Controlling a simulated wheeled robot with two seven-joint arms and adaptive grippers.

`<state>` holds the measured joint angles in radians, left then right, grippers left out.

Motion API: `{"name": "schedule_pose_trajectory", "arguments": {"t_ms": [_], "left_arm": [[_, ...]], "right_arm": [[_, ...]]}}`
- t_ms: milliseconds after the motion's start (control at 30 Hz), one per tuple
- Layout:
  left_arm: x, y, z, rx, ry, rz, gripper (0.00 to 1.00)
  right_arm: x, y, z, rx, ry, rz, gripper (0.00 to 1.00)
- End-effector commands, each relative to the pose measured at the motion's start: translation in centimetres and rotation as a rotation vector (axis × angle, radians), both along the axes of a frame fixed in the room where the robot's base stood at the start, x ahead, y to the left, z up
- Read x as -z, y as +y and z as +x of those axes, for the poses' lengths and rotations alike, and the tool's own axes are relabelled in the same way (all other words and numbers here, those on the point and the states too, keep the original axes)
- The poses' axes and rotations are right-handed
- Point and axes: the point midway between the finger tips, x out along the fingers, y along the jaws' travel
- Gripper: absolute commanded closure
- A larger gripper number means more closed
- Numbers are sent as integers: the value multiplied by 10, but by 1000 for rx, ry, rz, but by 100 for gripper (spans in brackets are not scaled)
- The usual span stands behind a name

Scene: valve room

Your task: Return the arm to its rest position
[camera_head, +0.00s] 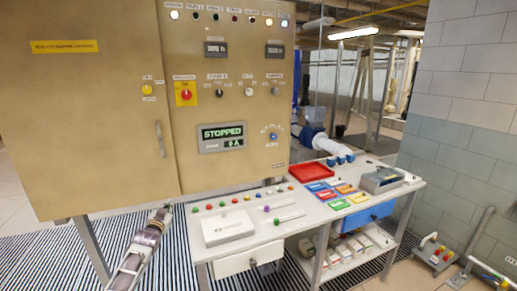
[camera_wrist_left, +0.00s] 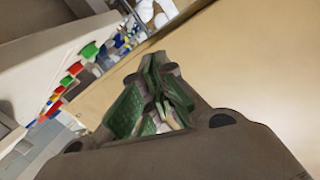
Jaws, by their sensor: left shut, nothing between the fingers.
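My left gripper (camera_head: 162,212) shows at the lower left of the head view, in front of the beige cabinet's lower edge and left of the control desk. Its arm comes up from the bottom edge. In the left wrist view the left gripper (camera_wrist_left: 160,68) has its green-padded fingers shut, with nothing held. The beige cabinet (camera_wrist_left: 250,60) fills the right of that view behind the fingers. My right gripper is not in view.
The control desk (camera_head: 240,250) carries coloured buttons, a white box (camera_head: 228,228), a red tray (camera_head: 310,172) and coloured bins. The cabinet (camera_head: 90,120) has a panel reading STOPPED (camera_head: 222,136). A tiled wall (camera_head: 465,130) stands at right. Striped floor (camera_head: 30,260) is clear at lower left.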

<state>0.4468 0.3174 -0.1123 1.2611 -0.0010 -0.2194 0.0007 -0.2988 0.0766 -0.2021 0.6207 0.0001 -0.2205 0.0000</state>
Motion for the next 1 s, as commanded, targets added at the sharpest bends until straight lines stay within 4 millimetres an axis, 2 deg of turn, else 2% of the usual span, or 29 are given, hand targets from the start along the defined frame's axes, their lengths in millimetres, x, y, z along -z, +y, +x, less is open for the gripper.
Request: {"name": "schedule_pose_trajectory", "arguments": {"t_ms": [33, 100, 267, 467, 767, 1000], "left_arm": [[25, -2, -6, -1, 35, -5, 100], [55, -4, -14, -2, 75, -11, 100], [122, -9, -36, -4, 168, -24, 100], [203, -16, -71, -8, 284, -39, 100], [315, -29, -139, -11, 455, -59, 100], [395, -40, -206, -16, 590, -74, 100]], "right_arm": [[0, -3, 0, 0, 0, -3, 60], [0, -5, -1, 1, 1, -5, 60], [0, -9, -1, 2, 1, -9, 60], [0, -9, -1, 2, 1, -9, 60], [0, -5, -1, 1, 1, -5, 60], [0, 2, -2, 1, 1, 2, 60]]}}
